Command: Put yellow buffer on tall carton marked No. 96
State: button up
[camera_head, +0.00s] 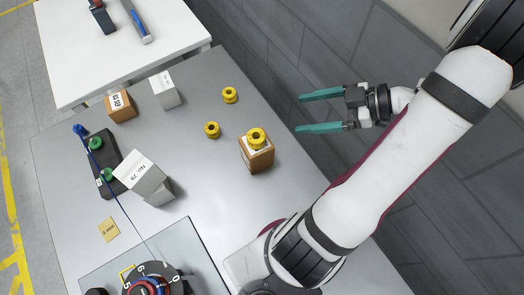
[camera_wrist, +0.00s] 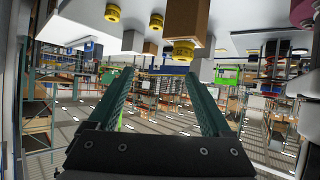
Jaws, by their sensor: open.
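Three yellow buffers show in the head view. One buffer (camera_head: 256,138) sits on top of a brown carton (camera_head: 258,160) at the table's right side. Two more, a far buffer (camera_head: 230,95) and a nearer buffer (camera_head: 212,130), stand on the grey tabletop. Other cartons are a brown one (camera_head: 121,108), a white one (camera_head: 165,93) and a tall white one (camera_head: 143,176) that seems marked No. 70. I cannot read No. 96 on any carton. My gripper (camera_head: 298,113) is open and empty, right of the buffers and apart from them. The wrist view shows the topped buffer (camera_wrist: 181,50) beyond the fingers.
A dark fixture (camera_head: 104,163) with green knobs and a blue-ended cable lies at the left. A small yellow note (camera_head: 108,230) and a dial unit (camera_head: 150,280) are nearer the front. A white table (camera_head: 90,60) stands behind. The tabletop around the two loose buffers is clear.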

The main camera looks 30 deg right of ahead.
jog(key=w+d+r+m+t+h, duration=0.1)
jog(key=w+d+r+m+h, duration=0.25)
jog(key=w+h, duration=0.3)
jog(key=w+d+r+m+h, duration=0.35)
jog(key=w+r+h, duration=0.2)
jog(key=w, duration=0.25)
jog(key=s+a+f+m+g+y, duration=0.2)
jog(key=s+a+m+g, duration=0.2)
jog(key=s+a, duration=0.7)
jog(key=s+a+f+m+g+y, duration=0.1)
jog(key=s+a+m+g, duration=0.3)
jog(key=s+a, duration=0.7)
jog(key=a+g+y, duration=0.1)
jog(key=a, duration=0.5)
jog(key=shift+s+a+f+m+g+y, duration=0.3)
jog(key=shift+f+m+y, duration=0.1)
